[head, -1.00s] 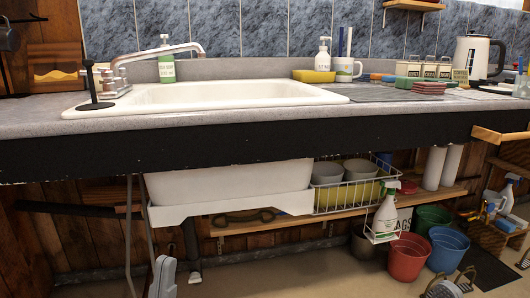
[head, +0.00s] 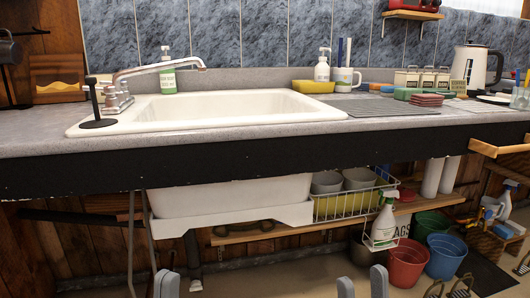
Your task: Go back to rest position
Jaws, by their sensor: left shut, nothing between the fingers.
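My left gripper (head: 166,284) is at the bottom edge of the head view, below the counter front and left of centre. Its fingers are together with nothing between them. My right gripper (head: 362,284) is at the bottom edge, right of centre. Its two grey fingertips stand apart with nothing seen between them. Only the tips of both grippers show; the rest is below the picture. Neither appears to hold anything.
The counter (head: 40,140) with a white sink (head: 240,125) spans the view ahead. Below hang a white basin (head: 235,195) and a wire basket (head: 345,205) with a spray bottle (head: 384,225). Red (head: 407,262) and blue (head: 446,256) buckets stand on the floor at right.

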